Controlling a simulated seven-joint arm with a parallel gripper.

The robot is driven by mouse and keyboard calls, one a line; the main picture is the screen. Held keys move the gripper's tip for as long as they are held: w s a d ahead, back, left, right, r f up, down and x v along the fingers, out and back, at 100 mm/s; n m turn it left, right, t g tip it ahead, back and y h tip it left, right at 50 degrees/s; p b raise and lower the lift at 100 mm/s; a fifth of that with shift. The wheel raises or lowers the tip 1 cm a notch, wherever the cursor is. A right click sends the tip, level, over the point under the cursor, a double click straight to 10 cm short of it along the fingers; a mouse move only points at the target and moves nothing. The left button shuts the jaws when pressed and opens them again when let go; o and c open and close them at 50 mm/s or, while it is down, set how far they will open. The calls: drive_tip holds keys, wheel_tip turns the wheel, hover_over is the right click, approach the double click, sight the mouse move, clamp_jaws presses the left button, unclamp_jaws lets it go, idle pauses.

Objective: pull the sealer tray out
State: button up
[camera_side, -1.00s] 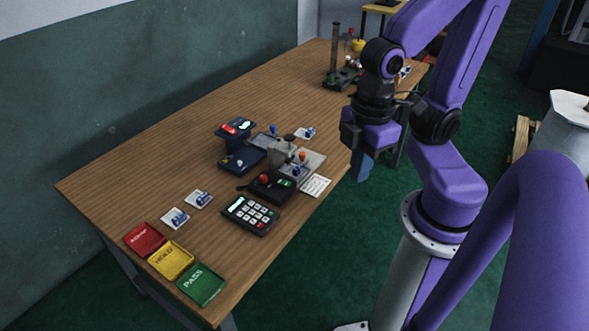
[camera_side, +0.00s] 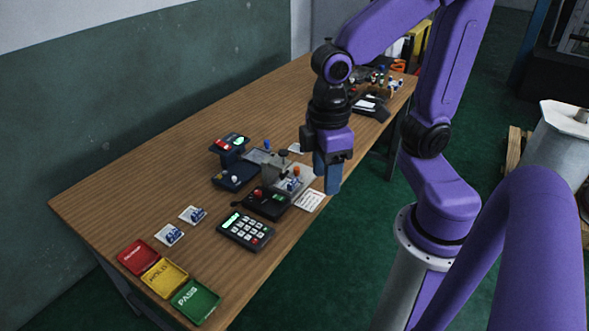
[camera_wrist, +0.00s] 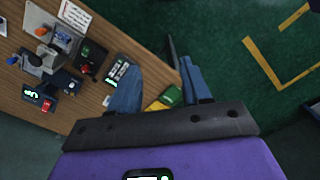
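A grey metal press-like unit (camera_side: 272,174), which looks like the sealer, stands mid-table in the side view and shows again in the wrist view (camera_wrist: 44,56). A flat grey plate (camera_side: 300,184) at its right side, perhaps the sealer tray, carries small blue, white and orange parts; I cannot tell how far it sits in the unit. A black box with a red knob (camera_side: 262,204) is in front. My gripper (camera_side: 327,183) hangs right of the plate, by the table's edge, apart from everything. Its blue fingers are spread and empty in the wrist view (camera_wrist: 159,70).
A printed white card (camera_side: 309,201) lies near the table edge. A keypad (camera_side: 245,231), a dark device with a green display (camera_side: 232,158), two white cards (camera_side: 181,225) and red, yellow and green trays (camera_side: 195,300) stand around. Bare wood lies behind.

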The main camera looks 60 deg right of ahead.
drive_tip(key=w+d+f+m+g, duration=0.1)
drive_tip(key=w+d+m, duration=0.35)
drive_tip(key=w, duration=0.55)
drive_tip(key=w+d+f+m+g, duration=0.1)
drive_tip(key=w+d+m, duration=0.3)
drive_tip(key=w, duration=0.7)
drive_tip(key=m+g+y, duration=0.1)
drive_tip(key=m+y, duration=0.2)
drive_tip(key=m, duration=0.8)
hover_over(297, 168)
drive_tip(key=w+d, duration=0.5)
wheel_tip(297, 168, down, 8)
drive_tip(key=shift+n, duration=0.25)
drive_tip(key=x, duration=1.7)
drive_tip(key=shift+a, duration=0.2)
drive_tip(key=shift+d, duration=0.1)
clamp_jaws()
